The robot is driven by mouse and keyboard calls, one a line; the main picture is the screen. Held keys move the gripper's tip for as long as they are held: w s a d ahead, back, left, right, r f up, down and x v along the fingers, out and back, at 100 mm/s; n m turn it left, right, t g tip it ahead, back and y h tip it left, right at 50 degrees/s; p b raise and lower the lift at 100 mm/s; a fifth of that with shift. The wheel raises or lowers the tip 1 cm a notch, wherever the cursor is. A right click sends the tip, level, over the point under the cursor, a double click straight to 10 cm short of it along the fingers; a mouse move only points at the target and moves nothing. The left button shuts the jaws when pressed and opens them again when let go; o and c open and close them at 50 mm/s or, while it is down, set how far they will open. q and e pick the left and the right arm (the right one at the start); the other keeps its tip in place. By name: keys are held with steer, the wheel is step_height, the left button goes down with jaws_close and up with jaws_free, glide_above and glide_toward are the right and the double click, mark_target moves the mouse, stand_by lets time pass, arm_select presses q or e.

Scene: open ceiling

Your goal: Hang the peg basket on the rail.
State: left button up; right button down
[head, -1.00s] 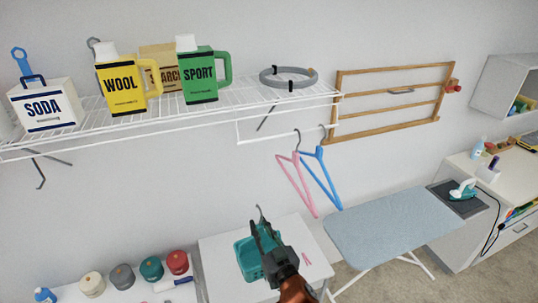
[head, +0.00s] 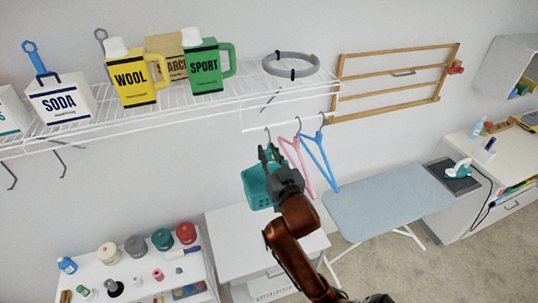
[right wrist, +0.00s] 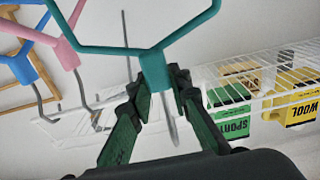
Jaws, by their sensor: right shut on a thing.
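The teal peg basket (head: 257,188) hangs below my right gripper (head: 270,160) in the head view, partly hidden by it. In the right wrist view my right gripper (right wrist: 158,88) is shut on the neck of the basket's teal hanger frame (right wrist: 120,52). The basket's grey hook (head: 267,132) sticks up past the fingers. The white rail (head: 255,130) runs under the shelf's right end. The hook appears close to the rail, left of the hangers; I cannot tell whether they touch. My left gripper is not in view.
A pink hanger (head: 296,160) and a blue hanger (head: 321,160) hang on the rail, just right of the basket. The wire shelf (head: 170,108) above holds detergent containers and a grey hose ring (head: 291,66). An ironing board (head: 385,200) stands at lower right.

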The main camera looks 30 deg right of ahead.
steer(key=shift+w, duration=0.55)
steer(key=shift+x, duration=0.85)
steer(key=shift+w+d+f+b, duration=0.2)
steer(key=shift+w+f+b, duration=0.1)
steer(key=shift+w+f, duration=0.3)
steer(key=shift+w+d+f+b, duration=0.25)
steer(key=shift+w+f, duration=0.1)
steer(key=shift+w, duration=0.35)
steer(key=shift+w+d+f+b, duration=0.15)
steer(key=shift+w+f+b, duration=0.15)
steer(key=shift+w+f, duration=0.3)
steer(key=shift+w+r, duration=0.1)
steer(key=shift+w, duration=0.05)
